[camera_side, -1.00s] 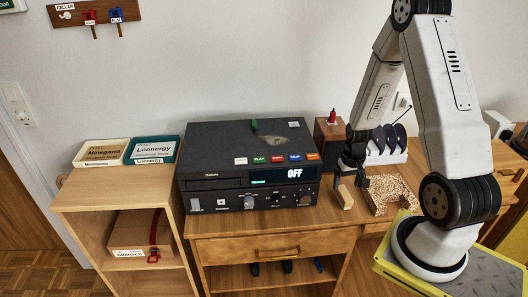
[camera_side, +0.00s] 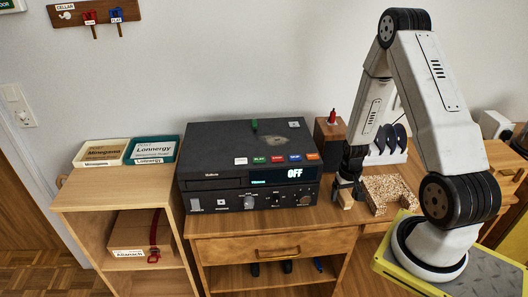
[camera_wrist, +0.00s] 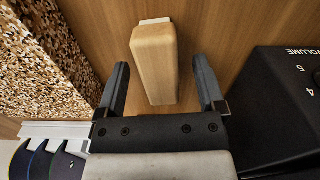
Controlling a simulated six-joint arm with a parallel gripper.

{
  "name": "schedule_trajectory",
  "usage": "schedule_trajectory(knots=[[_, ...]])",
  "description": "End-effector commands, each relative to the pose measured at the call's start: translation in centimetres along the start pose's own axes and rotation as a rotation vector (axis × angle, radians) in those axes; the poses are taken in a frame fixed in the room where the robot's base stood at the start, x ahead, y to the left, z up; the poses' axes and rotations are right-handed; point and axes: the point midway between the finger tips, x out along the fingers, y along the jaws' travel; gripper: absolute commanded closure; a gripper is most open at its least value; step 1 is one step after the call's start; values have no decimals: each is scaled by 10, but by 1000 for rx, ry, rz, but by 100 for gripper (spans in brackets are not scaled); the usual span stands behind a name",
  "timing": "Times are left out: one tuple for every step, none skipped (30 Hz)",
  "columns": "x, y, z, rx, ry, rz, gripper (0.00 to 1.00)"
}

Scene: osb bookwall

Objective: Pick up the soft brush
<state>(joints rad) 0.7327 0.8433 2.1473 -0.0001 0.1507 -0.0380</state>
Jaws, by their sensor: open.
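The soft brush, as far as I can tell, is the light wooden block (camera_wrist: 155,62) with a pale strip at its far end, lying on the desk. In the wrist view it lies between the two fingers of my gripper (camera_wrist: 163,88), with a gap on each side. In the side view the block (camera_side: 346,199) shows just below my gripper (camera_side: 347,188), which hides part of it. My gripper is open, low over the desk, and holds nothing.
The black deck (camera_side: 250,165) stands close to the left of my gripper. A speckled chipboard piece (camera_side: 388,192) lies to the right.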

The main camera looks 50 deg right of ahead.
Motion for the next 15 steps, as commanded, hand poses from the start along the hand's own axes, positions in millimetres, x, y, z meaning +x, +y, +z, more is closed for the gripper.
schedule_trajectory(knots=[[0,0,0,0,0,0,12],[0,0,0,0,0,0,12],[0,0,0,0,0,0,12],[0,0,0,0,0,0,12],[0,0,0,0,0,0,12],[0,0,0,0,0,0,12],[0,0,0,0,0,0,12],[0,0,0,0,0,0,12],[0,0,0,0,0,0,12],[0,0,0,0,0,0,12],[0,0,0,0,0,0,12],[0,0,0,0,0,0,12],[0,0,0,0,0,0,15],[0,0,0,0,0,0,24],[0,0,0,0,0,0,37]])
